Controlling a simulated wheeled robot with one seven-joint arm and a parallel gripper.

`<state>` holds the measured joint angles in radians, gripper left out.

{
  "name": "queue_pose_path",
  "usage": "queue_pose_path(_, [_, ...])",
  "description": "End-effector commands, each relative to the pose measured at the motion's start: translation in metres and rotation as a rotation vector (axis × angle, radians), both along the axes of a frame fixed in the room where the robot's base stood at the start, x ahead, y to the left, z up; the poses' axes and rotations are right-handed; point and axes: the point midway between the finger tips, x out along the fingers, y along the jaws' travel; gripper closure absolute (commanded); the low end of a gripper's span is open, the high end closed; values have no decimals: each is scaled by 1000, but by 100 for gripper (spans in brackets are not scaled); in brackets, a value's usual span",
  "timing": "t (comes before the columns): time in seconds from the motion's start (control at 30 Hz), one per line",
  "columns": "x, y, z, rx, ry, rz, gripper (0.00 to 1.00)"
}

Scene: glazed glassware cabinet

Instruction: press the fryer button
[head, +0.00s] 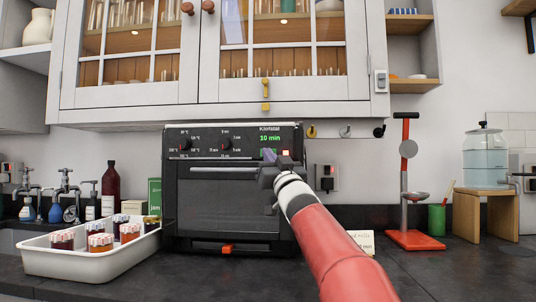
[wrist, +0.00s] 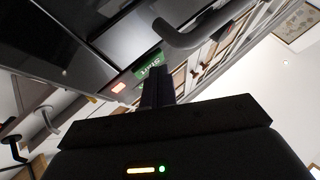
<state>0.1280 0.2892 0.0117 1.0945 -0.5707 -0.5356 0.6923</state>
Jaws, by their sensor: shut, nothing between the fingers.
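The fryer (head: 222,205) is a black oven-like box on the counter below the glazed cabinet. Its front has two dials and a green "10 min" display (head: 270,138) at upper right. A small lit orange-red button (head: 286,153) shows at the panel's lower right, and in the wrist view it glows (wrist: 118,87) beside a green label (wrist: 148,67). My gripper (head: 268,155) is shut and empty in front of the panel, with its tips just left of the button in the head view. In the wrist view the fingers (wrist: 157,88) point at the panel near the label. Contact cannot be told.
The fryer's handle bar (head: 223,169) is close to my gripper. A white tray (head: 70,263) of jars stands left. A red stand (head: 414,239), a wooden stool (head: 486,212) and a glass dispenser (head: 485,158) are right. The glazed cabinet (head: 220,95) hangs above.

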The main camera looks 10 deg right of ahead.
Motion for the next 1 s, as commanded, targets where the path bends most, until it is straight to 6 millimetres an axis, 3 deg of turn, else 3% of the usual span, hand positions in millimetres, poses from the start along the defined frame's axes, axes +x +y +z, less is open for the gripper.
queue_pose_path(1.0, [-14, 5, -1, 0, 1, 0, 100])
